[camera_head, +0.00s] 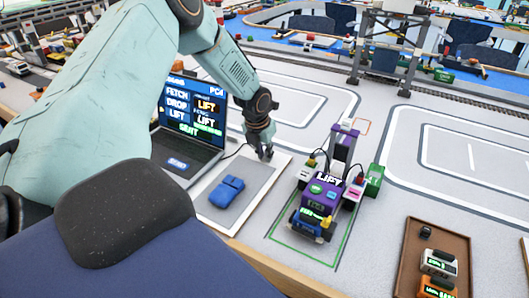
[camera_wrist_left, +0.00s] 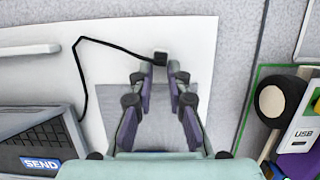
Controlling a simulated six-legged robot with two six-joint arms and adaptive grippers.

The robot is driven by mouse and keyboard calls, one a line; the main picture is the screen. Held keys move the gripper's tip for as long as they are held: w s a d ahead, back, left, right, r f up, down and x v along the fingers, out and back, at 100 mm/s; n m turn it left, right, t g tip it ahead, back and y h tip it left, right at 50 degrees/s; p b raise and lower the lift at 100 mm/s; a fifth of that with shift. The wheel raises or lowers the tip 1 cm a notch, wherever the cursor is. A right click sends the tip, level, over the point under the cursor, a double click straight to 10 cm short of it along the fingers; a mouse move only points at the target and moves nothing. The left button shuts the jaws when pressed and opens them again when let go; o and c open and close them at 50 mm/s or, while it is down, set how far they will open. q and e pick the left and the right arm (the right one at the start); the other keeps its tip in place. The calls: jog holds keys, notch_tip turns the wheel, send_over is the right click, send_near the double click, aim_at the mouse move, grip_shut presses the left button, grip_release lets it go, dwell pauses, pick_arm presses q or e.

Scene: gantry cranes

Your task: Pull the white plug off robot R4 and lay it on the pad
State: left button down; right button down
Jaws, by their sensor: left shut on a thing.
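My left gripper (camera_head: 264,152) reaches down over the far end of the grey pad (camera_head: 250,195), between the laptop and the purple robot. In the left wrist view its fingers (camera_wrist_left: 160,70) close at the tips on the small white plug (camera_wrist_left: 160,58), which has a black cable. The purple robot (camera_head: 323,190), showing a LIFT sign, stands in a green-outlined bay to the right, apart from the gripper. I cannot read R4 on it. My right gripper is out of view.
A laptop (camera_head: 188,150) stands left of the pad, its screen reading SENT. A green box (camera_head: 374,178) stands beside the robot. A gantry crane (camera_head: 385,60) stands behind.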

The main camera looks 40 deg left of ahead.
pick_arm(q)
jog(key=c, duration=1.2)
grip_release()
jog(key=v, duration=1.2)
jog(key=shift+w, duration=0.1)
